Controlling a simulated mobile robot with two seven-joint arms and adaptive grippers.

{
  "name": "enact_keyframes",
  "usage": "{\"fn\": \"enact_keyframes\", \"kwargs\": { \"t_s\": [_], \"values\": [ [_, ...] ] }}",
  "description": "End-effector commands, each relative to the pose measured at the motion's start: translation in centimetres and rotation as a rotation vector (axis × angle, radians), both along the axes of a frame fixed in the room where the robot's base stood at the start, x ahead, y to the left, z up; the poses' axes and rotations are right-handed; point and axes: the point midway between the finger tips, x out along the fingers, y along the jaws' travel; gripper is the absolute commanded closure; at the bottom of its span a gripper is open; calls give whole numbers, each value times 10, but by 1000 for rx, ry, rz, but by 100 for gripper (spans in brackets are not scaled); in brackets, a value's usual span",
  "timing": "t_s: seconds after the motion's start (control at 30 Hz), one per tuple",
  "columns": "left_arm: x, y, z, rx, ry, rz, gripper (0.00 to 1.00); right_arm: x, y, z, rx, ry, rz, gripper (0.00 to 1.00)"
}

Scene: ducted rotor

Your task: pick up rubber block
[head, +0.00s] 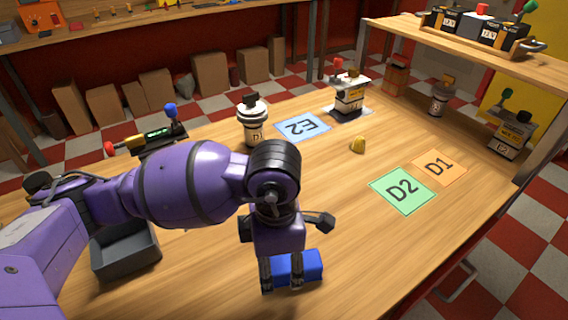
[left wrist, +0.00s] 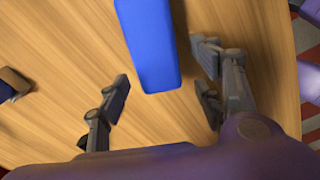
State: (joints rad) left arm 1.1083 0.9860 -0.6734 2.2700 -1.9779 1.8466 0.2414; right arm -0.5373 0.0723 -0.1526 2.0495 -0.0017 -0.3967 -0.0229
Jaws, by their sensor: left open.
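A blue block (head: 311,263), which I take for the rubber block, lies on the wooden table near its front. My left gripper (head: 282,288) is above the table at the block and partly covers it in the head view. In the left wrist view the blue block (left wrist: 148,45) shows between the spread fingers of the left gripper (left wrist: 163,75), with a gap on each side. The gripper is open and holds nothing. I cannot tell its exact height above the block. My right gripper is not in view.
A grey tray (head: 125,255) stands left of the gripper, partly behind my arm. The table right of the block is clear.

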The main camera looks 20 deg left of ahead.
Motion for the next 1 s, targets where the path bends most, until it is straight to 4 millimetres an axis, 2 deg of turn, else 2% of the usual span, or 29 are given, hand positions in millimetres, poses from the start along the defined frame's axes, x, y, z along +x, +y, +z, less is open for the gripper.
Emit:
{"fn": "enact_keyframes", "kwargs": {
  "t_s": [0.13, 0.4, 0.8, 1.0],
  "values": [
    [0, -1, -17, -2, -1, 0, 39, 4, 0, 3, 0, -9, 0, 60],
    [1, -1, -20, -1, -3, -1, 39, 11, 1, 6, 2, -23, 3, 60],
    [1, -1, -20, -1, -4, -1, 88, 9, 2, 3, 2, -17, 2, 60],
    [1, -1, -19, -2, -3, -1, 88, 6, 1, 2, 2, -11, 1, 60]
  ]
}}
